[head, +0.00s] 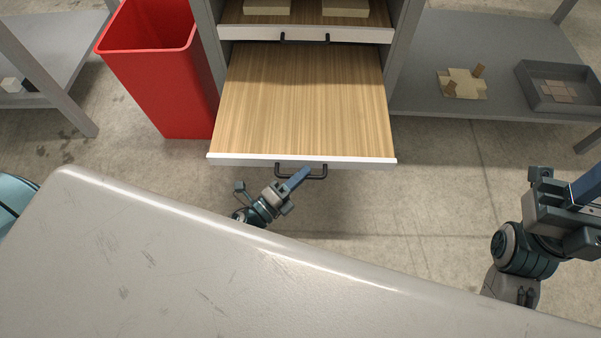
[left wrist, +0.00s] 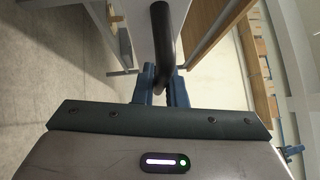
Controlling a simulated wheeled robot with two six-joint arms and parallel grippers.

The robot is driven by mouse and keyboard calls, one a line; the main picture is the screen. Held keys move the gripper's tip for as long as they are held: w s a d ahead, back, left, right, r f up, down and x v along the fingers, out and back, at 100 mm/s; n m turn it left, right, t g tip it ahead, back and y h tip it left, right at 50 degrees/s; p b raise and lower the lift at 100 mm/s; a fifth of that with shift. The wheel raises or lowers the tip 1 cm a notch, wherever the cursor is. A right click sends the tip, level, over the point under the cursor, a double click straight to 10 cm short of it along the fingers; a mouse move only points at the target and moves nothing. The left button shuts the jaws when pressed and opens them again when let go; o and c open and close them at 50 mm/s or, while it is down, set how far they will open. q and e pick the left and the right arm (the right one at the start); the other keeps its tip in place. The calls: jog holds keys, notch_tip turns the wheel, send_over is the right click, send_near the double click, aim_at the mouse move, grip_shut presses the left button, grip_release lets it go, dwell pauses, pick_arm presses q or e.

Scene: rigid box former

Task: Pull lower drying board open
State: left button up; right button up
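The lower drying board (head: 304,105) is a wood-topped drawer with a white front edge. It is pulled well out of the rack and carries nothing. Its dark bar handle (head: 318,175) is on the front. My left gripper (head: 302,174) is at the handle. In the left wrist view the blue fingers (left wrist: 162,82) stand on both sides of the black handle bar (left wrist: 163,45), close around it; contact is hard to judge. My right gripper (head: 590,190) is at the right edge, away from the board, with its fingertips cut off by the frame.
The upper board (head: 350,35) with pale blocks is shut above. A red bin (head: 155,80) stands left of the rack. A shelf on the right holds a flat cut blank (head: 465,85) and a grey tray (head: 560,75). A pale surface (head: 180,260) fills the foreground.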

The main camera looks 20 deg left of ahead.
pick_arm(q)
jog(key=o, duration=0.4)
jog(key=shift+s, duration=0.1)
jog(key=v, duration=1)
jog(key=shift+s+a, duration=0.25)
jog(key=shift+s, duration=0.05)
